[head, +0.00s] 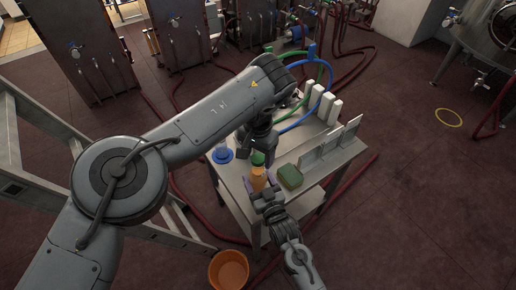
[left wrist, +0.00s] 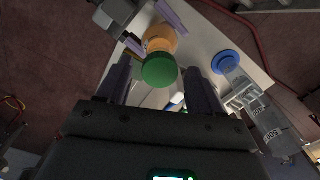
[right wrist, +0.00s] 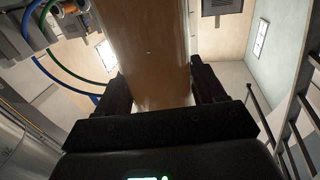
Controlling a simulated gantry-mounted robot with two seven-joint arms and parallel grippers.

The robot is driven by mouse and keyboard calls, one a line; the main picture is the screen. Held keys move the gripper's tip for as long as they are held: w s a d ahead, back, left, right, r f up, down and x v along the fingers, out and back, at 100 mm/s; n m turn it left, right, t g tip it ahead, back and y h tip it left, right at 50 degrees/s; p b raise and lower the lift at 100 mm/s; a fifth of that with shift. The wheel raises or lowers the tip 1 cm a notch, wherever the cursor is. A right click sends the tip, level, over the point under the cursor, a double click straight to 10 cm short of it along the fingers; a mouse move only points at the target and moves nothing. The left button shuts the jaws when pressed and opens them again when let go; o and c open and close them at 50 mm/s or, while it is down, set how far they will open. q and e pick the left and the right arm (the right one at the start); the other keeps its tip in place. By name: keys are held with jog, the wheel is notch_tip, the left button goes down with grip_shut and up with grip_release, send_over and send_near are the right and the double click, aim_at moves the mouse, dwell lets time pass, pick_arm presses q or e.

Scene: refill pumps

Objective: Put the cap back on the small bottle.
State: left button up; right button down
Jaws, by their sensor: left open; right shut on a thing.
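The small orange bottle (head: 258,180) stands upright near the front of the table. The green cap (head: 257,159) shows at its top; it also shows in the left wrist view (left wrist: 159,70), in line with the bottle's neck. I cannot tell whether it is screwed down. My left gripper (left wrist: 160,72) is open, with its fingers on either side of the cap and gaps showing. My right gripper (head: 266,192) is shut on the bottle's body, which fills the space between its fingers in the right wrist view (right wrist: 152,50).
A green sponge (head: 290,176) lies right of the bottle. A clear graduated cylinder with a blue base (head: 222,155) stands to the left. White blocks (head: 333,112), grey panels and blue and green hoses are farther back. An orange bucket (head: 228,270) is on the floor.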

pick_arm(q)
jog(key=shift+f, duration=0.1)
jog(key=shift+c, duration=0.4)
jog(key=c, duration=1.1)
